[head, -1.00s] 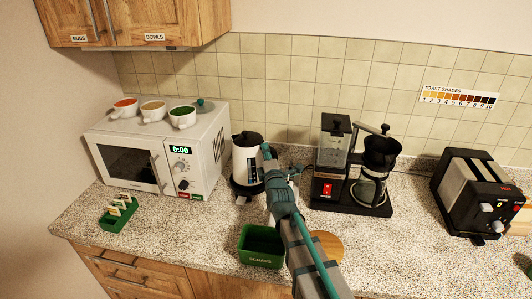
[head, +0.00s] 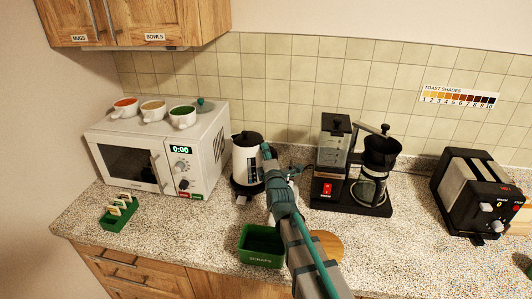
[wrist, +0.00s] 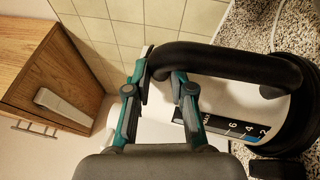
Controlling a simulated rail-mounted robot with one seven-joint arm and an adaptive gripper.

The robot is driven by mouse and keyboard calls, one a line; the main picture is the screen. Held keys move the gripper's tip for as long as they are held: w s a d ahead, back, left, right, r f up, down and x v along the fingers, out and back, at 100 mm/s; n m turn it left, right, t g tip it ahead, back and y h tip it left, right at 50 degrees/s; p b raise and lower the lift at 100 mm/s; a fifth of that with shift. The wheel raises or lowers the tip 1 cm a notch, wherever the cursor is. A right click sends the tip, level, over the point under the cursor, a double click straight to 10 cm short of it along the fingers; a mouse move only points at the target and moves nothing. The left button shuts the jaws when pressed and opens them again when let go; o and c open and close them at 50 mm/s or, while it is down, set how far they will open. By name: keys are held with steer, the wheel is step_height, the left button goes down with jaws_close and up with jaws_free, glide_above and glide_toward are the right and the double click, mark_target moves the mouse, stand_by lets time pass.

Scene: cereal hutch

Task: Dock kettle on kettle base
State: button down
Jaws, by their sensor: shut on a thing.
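The kettle (head: 247,160), white with a black lid and black handle, stands upright between the microwave and the coffee maker. A black kettle base (head: 240,192) shows beneath it; I cannot tell whether the kettle is fully seated on it. In the wrist view the kettle's white body (wrist: 215,110) with its level scale lies sideways. My gripper (wrist: 150,80) is shut on the black handle (wrist: 225,62) in the wrist view. In the head view my teal arm hides the gripper and most of the handle.
The microwave (head: 150,165) with several mugs on top stands left. The coffee maker (head: 340,170) stands close on the right. A green scraps bin (head: 262,257) and a round wooden board (head: 329,244) sit in front. A toaster (head: 478,185) is far right.

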steer(key=shift+f+b, duration=0.4)
steer(key=shift+f, duration=0.1)
stand_by(1.0)
steer(key=c, duration=1.3)
jaws_free()
steer(key=shift+b+v, duration=0.5)
steer(key=shift+v, duration=5.1)
